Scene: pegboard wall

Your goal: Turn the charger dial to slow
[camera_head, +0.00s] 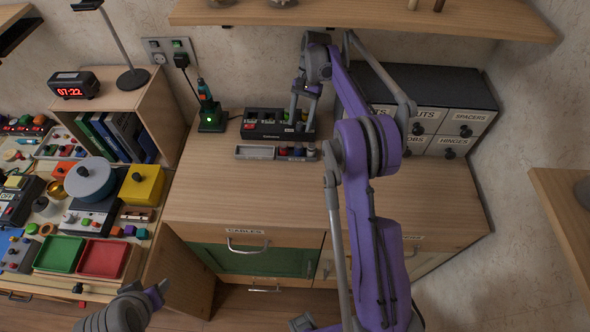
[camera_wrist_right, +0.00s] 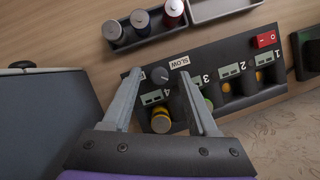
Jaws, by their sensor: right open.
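The charger is a black box (camera_head: 262,134) at the back of the wooden cabinet top, below my right arm. In the right wrist view the charger (camera_wrist_right: 238,102) shows numbered bays, a red switch and a small dark round dial (camera_wrist_right: 160,75). A white SLOW label (camera_wrist_right: 179,62) sits beside the dial. My right gripper (camera_head: 301,117) is open over the charger's right end. In the right wrist view its fingers (camera_wrist_right: 160,79) stand on either side of the dial; I cannot tell whether they touch it. The dial's pointer direction is unclear. My left gripper (camera_head: 158,290) is low at the front left, its opening unclear.
A grey tray (camera_head: 255,152) and a holder with coloured cells (camera_head: 297,153) lie in front of the charger. A green-lit device (camera_head: 211,117) stands left of it. Labelled drawers (camera_head: 462,118) stand at right. The front of the cabinet top (camera_head: 250,195) is clear.

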